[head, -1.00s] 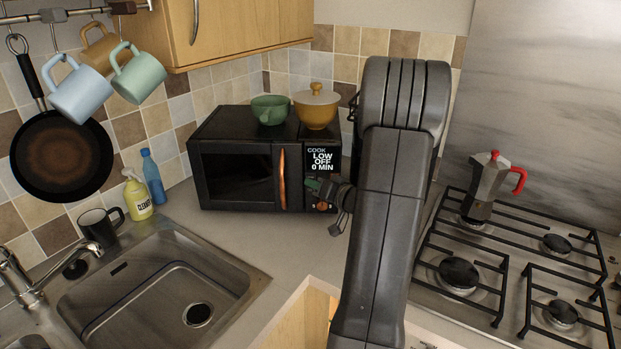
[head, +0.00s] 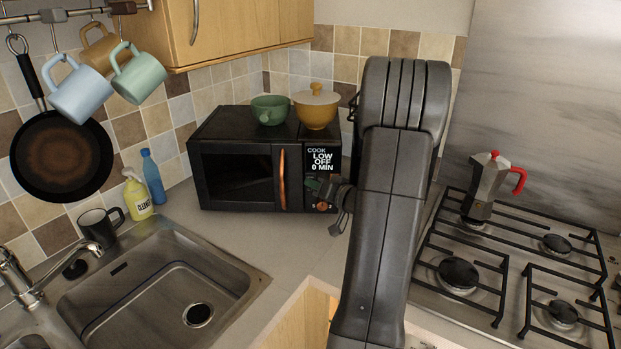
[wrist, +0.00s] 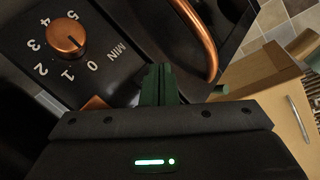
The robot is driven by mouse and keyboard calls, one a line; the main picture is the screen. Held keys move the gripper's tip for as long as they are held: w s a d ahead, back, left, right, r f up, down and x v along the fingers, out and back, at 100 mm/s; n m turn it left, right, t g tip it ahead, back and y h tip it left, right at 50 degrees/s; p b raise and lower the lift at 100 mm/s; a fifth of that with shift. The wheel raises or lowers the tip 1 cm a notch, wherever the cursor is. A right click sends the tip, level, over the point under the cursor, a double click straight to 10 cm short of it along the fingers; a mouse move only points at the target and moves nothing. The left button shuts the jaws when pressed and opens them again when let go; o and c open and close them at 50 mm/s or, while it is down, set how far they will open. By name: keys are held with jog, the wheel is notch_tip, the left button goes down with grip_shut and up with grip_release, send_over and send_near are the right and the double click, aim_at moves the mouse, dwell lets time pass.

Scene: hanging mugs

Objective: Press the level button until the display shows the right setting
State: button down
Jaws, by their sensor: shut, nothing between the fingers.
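The black microwave (head: 235,172) stands on the counter with its door shut. Its display (head: 322,160) reads COOK, LOW, OFF, 0 MIN. My gripper (head: 314,186) is at the control panel just below the display, its green fingers shut and empty. In the wrist view the shut fingers (wrist: 160,82) point at the dark panel, between the copper dial and the door handle. I cannot tell whether they touch it. The copper dial (wrist: 66,36) is marked 0 to 5 MIN. A copper-coloured piece (wrist: 96,103) shows partly beside the fingers. The level button cannot be made out for certain.
The copper door handle (wrist: 196,38) is close to the fingers; it also shows in the head view (head: 283,178). A green bowl (head: 270,109) and a yellow lidded pot (head: 317,108) stand on the microwave. The hob (head: 520,262) is at right, the sink (head: 160,285) at left.

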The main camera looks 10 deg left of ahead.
jog(key=shift+w+f+b, duration=0.1)
jog(key=shift+w+b, duration=0.1)
jog(key=shift+b, duration=0.35)
jog(key=shift+w+a+b, duration=0.15)
jog(key=shift+w+b, duration=0.4)
jog(key=shift+b, duration=0.15)
dwell(0.9)
jog(key=shift+s+b, duration=0.15)
jog(key=shift+b, duration=0.2)
jog(key=shift+s+b, duration=0.6)
jog(key=s+b, duration=0.2)
jog(key=s+d+b, duration=0.1)
jog(key=s, duration=0.2)
jog(key=shift+d+b, duration=0.1)
jog(key=shift+b, duration=0.3)
jog(key=shift+w, duration=0.1)
dwell(0.4)
